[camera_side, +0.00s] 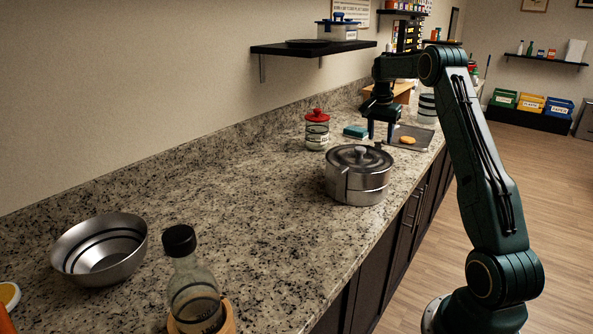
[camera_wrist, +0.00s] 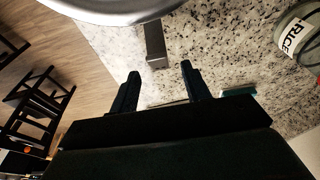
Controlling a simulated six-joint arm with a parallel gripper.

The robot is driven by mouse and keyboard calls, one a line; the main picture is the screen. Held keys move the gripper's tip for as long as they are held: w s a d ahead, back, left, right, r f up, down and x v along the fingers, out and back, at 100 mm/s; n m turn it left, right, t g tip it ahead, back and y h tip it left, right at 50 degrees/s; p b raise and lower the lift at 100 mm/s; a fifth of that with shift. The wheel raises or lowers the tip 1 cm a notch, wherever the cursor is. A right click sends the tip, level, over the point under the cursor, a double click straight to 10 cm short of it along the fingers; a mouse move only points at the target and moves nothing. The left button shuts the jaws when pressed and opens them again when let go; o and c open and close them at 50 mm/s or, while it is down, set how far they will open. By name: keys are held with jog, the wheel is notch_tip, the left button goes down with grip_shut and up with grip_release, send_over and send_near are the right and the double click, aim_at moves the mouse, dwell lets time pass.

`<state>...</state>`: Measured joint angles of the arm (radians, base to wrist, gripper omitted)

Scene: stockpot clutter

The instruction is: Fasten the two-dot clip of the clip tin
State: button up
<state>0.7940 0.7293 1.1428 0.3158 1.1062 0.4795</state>
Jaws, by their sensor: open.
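The clip tin (camera_side: 359,190) is a round metal pot with a lid and a knob, standing on the granite counter. A grey metal strip shows on its near-left side. In the wrist view its curved rim (camera_wrist: 105,12) fills the top edge, and a flat grey clip (camera_wrist: 155,46) sticks out from it towards my gripper. I cannot make out dots on the clip. My gripper (camera_side: 380,133) is open and empty, pointing down beyond the tin in the side view. In the wrist view its fingertips (camera_wrist: 160,72) are spread just short of the clip's end, apart from it.
A red-lidded jar (camera_side: 317,131) and a teal block (camera_side: 355,131) stand behind, left of my gripper. A dark tray (camera_side: 412,134) with a yellow item lies to its right. A metal bowl (camera_side: 100,250) and a glass bottle (camera_side: 192,287) stand nearer; the middle counter is clear.

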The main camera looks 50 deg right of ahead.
jog(key=shift+d+r, duration=0.25)
jog(key=shift+d, duration=0.35)
jog(key=shift+d+r, duration=0.2)
jog(key=shift+d, duration=0.45)
jog(key=shift+d+r, duration=0.25)
jog(key=shift+d, duration=0.35)
jog(key=shift+c, duration=0.2)
grip_shut()
jog(key=shift+a+f, duration=0.1)
jog(key=shift+f, duration=0.05)
jog(key=shift+a+f, duration=0.4)
jog(key=shift+f, duration=0.2)
jog(key=shift+a+f, duration=0.4)
jog(key=shift+f, duration=0.2)
jog(key=shift+a, duration=2.55)
dwell(0.4)
